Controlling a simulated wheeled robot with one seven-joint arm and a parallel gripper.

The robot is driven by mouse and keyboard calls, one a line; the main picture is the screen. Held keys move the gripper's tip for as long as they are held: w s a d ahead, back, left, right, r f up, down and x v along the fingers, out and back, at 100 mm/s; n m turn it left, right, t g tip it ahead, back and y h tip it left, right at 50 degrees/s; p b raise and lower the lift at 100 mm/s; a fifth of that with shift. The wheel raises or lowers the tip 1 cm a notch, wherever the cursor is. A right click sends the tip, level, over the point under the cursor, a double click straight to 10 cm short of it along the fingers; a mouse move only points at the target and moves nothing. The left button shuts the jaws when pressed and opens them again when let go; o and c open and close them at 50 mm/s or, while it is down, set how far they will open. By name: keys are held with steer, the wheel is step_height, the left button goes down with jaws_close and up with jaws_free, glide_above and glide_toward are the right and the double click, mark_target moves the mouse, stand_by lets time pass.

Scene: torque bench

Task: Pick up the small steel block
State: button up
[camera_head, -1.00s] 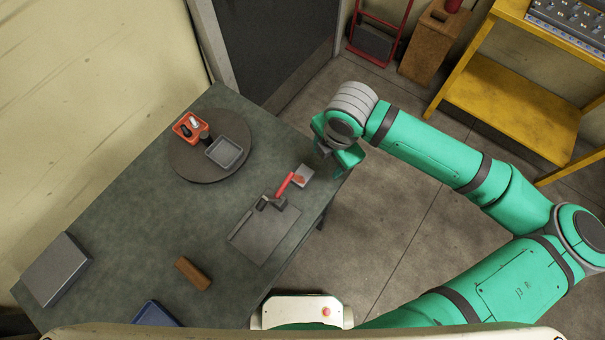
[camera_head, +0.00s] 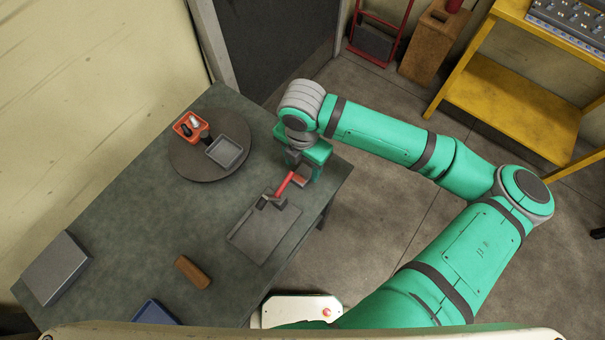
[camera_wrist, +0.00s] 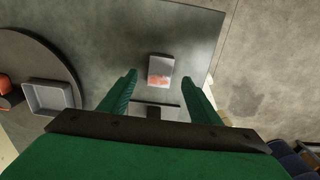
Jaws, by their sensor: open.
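The small steel block (camera_wrist: 159,66) lies on the table in the wrist view, pale grey with a reddish patch on its face. In the head view the block (camera_head: 303,180) is partly hidden by my gripper, beside the tip of a red handle (camera_head: 284,186). My gripper (camera_wrist: 159,82) is open and empty, pointing down over the table. The block appears between and slightly beyond its two green fingertips, with a gap on each side. In the head view my gripper (camera_head: 301,164) is above the table's right corner; its height over the block is hard to tell.
The red handle belongs to a clamp on a grey plate (camera_head: 262,236). A round turntable (camera_head: 183,163) bears an orange tray (camera_head: 178,131) and a grey tray (camera_head: 238,152). A brown block (camera_head: 193,272) lies nearer. The table edge (camera_head: 329,195) is close to my gripper.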

mark_target(302, 174)
steer(key=shift+f, duration=2.35)
steer(key=c, duration=1.3)
jaws_close()
steer(key=shift+r, duration=0.15)
